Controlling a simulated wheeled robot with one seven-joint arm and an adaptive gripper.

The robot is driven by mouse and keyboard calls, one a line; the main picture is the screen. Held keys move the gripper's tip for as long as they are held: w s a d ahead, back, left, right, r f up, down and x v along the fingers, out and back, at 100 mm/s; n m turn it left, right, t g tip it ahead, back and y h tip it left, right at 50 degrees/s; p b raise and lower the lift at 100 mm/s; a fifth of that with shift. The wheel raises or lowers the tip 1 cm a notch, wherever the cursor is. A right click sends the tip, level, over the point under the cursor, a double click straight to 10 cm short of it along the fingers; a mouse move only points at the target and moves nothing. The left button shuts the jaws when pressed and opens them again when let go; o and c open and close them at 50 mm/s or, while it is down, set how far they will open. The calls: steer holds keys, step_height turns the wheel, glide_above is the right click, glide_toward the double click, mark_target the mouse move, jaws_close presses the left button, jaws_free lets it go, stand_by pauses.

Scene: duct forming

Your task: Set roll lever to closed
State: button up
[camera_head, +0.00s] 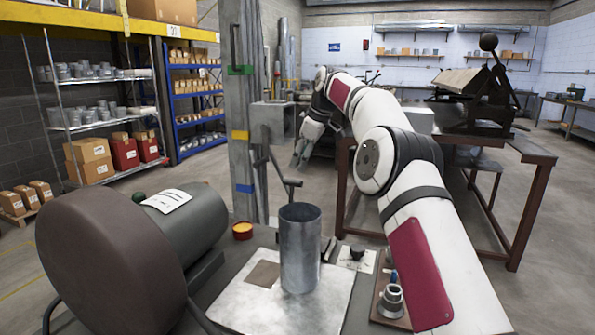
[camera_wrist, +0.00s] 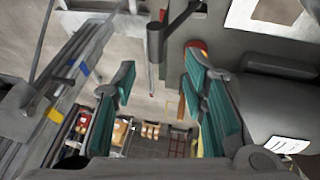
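A dark lever with a short cylindrical grip (camera_head: 291,182), which I take for the roll lever, stands beside the grey column in the head view. In the wrist view its grip (camera_wrist: 155,43) and rod show at the top centre, just beyond the fingertips and roughly in line with the gap. My gripper (camera_head: 299,160) hangs a little above the lever in the head view. In the wrist view my gripper (camera_wrist: 160,66) is open and empty, its teal-padded fingers wide apart. I see no contact with the lever. The lever's pivot is not clear.
A metal cylinder (camera_head: 300,248) stands on a sheet plate (camera_head: 257,308) on the bench. A big dark drum (camera_head: 106,257) is at left, with an orange-topped cup (camera_head: 242,231) behind it. The column (camera_head: 240,110) rises close left of my gripper. A brown-framed table (camera_head: 528,150) is at right.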

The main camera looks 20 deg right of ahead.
steer(key=shift+s+d+r, duration=0.15)
steer(key=shift+s+r, duration=0.2)
steer(key=shift+r, duration=0.3)
